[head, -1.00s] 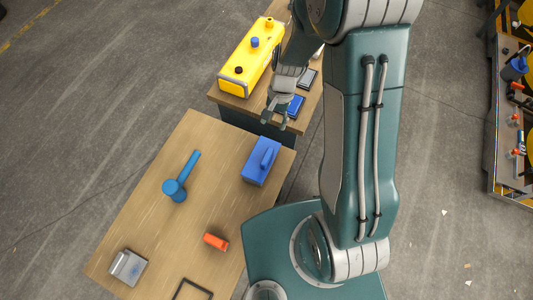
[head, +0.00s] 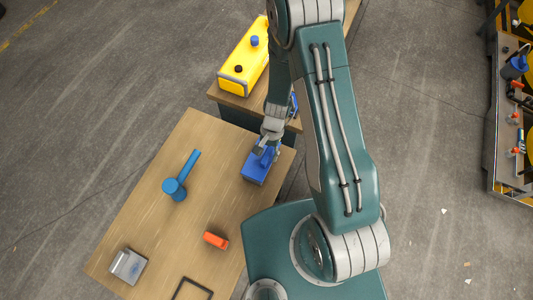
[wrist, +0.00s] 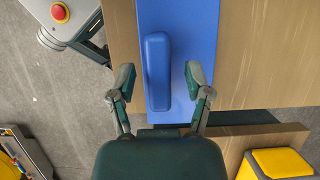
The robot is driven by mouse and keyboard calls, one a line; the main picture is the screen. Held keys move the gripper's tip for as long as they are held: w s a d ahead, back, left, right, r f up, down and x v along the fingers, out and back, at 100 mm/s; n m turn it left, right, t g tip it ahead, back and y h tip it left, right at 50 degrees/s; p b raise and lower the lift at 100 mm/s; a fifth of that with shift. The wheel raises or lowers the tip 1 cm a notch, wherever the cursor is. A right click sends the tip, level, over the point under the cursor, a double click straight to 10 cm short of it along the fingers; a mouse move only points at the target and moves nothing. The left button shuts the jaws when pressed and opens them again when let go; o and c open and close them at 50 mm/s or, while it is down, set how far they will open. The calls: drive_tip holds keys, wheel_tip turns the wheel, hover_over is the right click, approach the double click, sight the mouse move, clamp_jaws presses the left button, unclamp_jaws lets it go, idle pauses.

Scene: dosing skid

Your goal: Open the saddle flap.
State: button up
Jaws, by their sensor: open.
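A blue block with a raised rounded handle (head: 255,170) sits on the near wooden table. My gripper (head: 265,151) is over its far end and hides part of the block and handle. In the wrist view the open fingers (wrist: 160,88) stand on either side of the blue handle (wrist: 157,62), with a gap to it on both sides. The handle lies lengthwise between them on the flat blue top (wrist: 205,30). I cannot tell which part here is the saddle flap.
The wooden table (head: 150,205) also holds a blue mallet (head: 175,188), an orange piece (head: 215,240), a grey metal block (head: 127,265) and a dark frame (head: 192,290). A yellow tank (head: 243,65) stands on the table behind. A skid (head: 508,150) is at far right.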

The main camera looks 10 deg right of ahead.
drive_tip(key=shift+f, duration=0.3)
clamp_jaws()
drive_tip(key=shift+a+r, duration=0.1)
